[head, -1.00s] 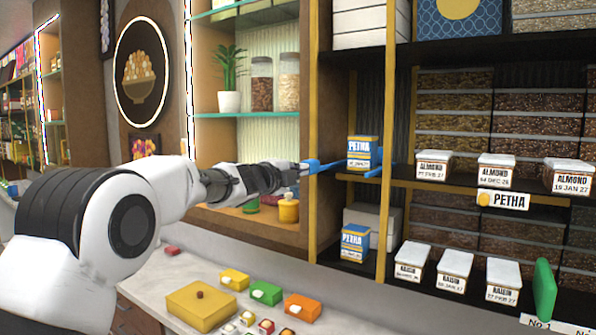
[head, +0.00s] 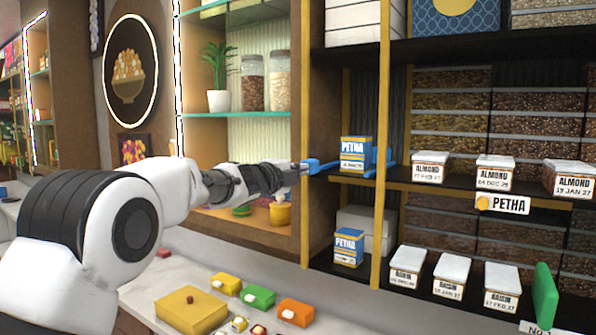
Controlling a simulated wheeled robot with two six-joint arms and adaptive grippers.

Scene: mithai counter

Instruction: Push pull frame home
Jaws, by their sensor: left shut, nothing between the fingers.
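The pull frame (head: 318,165) is blue and sits at the middle shelf in the narrow left bay. Its front part sticks out left of a blue and yellow PETHA box (head: 354,161). More blue shows at the box's right side, beside the yellow post. My left gripper (head: 303,167) is shut and empty, its tips at the frame's front left end. They look in contact, but I cannot tell for certain. The box stands upright on the shelf. The frame's back is hidden behind the box. My right gripper is not in view.
A yellow post (head: 379,230) divides this bay from shelves of ALMOND boxes (head: 430,168) and RAISIN boxes (head: 452,276). Another PETHA box (head: 348,247) stands on the lower shelf. Small coloured boxes (head: 258,297) lie on the counter. A green upright piece (head: 544,295) stands at right.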

